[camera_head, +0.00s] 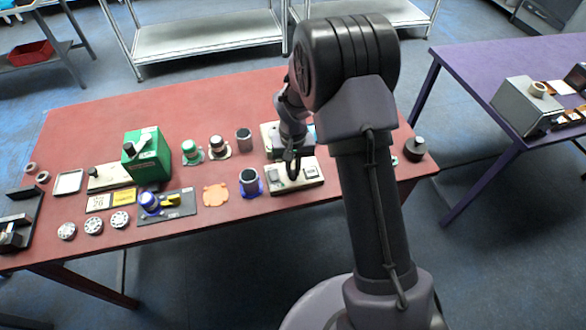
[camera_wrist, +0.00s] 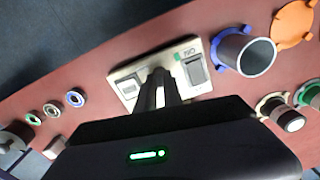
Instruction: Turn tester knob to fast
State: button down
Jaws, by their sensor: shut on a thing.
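The tester is a cream box (camera_head: 280,187) near the front edge of the red table, left of my arm. It also shows in the wrist view (camera_wrist: 126,86), with a grey switch-like part (camera_wrist: 194,69) and small printed marks on its face. My gripper (camera_head: 292,172) points down onto the tester. In the wrist view its dark fingers (camera_wrist: 160,88) are close together over the middle of the face, shut on the tester knob. The fingers hide the knob, so its setting cannot be read.
A dark cup on a blue base (camera_head: 250,182) stands close to the tester's left, with an orange flat piece (camera_head: 215,194) beyond it. A green box (camera_head: 148,158) and several capped parts stand further left. A black round part (camera_head: 415,148) is at the table's right end.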

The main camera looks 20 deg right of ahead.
jog(key=m+b, duration=0.1)
jog(key=m, duration=0.3)
jog(key=m+b, duration=0.1)
jog(key=m, duration=0.3)
jog(key=m+b, duration=0.2)
jog(key=m, duration=0.2)
jog(key=shift+m+b, duration=0.55)
jog(key=shift+m, duration=1.55)
jog(key=c, duration=1.5)
grip_release()
jog(key=shift+r, duration=0.1)
